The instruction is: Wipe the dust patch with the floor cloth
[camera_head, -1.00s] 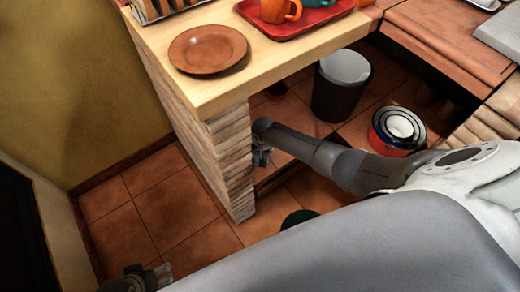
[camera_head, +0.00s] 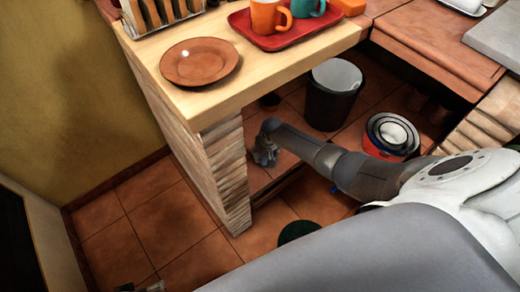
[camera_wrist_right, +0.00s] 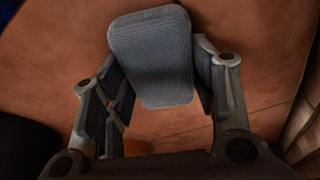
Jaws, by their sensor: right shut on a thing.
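My right gripper (camera_head: 264,152) is low beside the brick pillar, under the counter overhang. In the right wrist view the right gripper (camera_wrist_right: 160,100) is shut on a blue-grey, ribbed pad, the floor cloth (camera_wrist_right: 152,55). The cloth lies between the two fingers and sticks out past their tips, over reddish-brown floor. I cannot tell whether it touches the floor. I cannot make out a distinct dust patch in either view. Only a small piece of my left gripper (camera_head: 150,287) shows at the bottom edge of the head view, and its jaws cannot be read.
The brick pillar (camera_head: 225,175) stands close left of my right gripper, under the wooden counter (camera_head: 205,103). A dark bin (camera_head: 332,103) and nested round containers (camera_head: 390,136) stand on the floor behind. A dark green round object (camera_head: 297,231) is nearer. Tiled floor is open left of the pillar.

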